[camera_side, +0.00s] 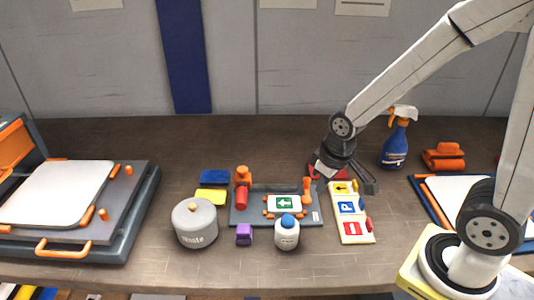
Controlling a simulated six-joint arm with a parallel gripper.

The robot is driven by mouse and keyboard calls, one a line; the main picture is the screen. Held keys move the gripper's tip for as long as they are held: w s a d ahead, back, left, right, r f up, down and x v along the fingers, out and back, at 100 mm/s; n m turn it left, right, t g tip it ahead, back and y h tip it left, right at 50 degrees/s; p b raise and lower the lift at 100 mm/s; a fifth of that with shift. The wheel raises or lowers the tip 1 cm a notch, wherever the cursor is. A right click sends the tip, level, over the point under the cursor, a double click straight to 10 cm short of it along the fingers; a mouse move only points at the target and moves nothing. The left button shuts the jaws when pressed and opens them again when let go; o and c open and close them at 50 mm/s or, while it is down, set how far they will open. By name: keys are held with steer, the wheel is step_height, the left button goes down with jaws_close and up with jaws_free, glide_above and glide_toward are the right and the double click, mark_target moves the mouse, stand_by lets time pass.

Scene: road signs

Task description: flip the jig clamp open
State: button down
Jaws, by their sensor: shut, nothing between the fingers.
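The jig (310,215) is a grey plate in the middle of the bench. A small green sign with a white arrow (284,203) lies on it between small orange stops. An upright orange piece (307,187) stands at the jig's right back, and another orange post (242,174) stands at its left back above a red cylinder (241,197). I cannot tell for certain which piece is the clamp or its exact position. My gripper (370,186) is shut and empty, right of the jig, above the back of the sign tray and apart from the orange pieces.
A white tray of small signs (358,238) lies right of the jig. In front are a grey waste pot (195,226), a purple block (244,234) and a blue-capped bottle (287,236). Blue (214,176) and yellow (210,196) pads lie left; a spray bottle (394,145) stands behind right.

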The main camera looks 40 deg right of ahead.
steer(key=w+d+n+g+h, duration=0.1)
steer(key=w+d+n+g, duration=0.1)
steer(key=w, duration=0.7)
steer(key=w+d+r+n+g, duration=0.1)
steer(key=w+n, duration=0.3)
steer(key=w, duration=0.5)
steer(key=shift+w+d+n+g+h, duration=0.3)
steer(key=shift+d+g+h, duration=0.1)
steer(key=shift+g, duration=0.5)
steer(key=shift+r, duration=0.1)
steer(key=shift+s, duration=0.1)
glide_toward(307, 191)
steer(key=w+f, duration=0.2)
steer(key=w+a+f, duration=0.1)
steer(key=w+f, duration=0.1)
steer(key=shift+w+a, duration=0.1)
steer(key=shift+w, duration=0.15)
steer(key=shift+s+d+f, duration=0.15)
steer(key=shift+s+d, duration=0.4)
steer(key=shift+s, duration=0.15)
steer(key=shift+s+d+f, duration=0.25)
steer(key=shift+s+d, duration=0.35)
steer(key=shift+s, duration=0.25)
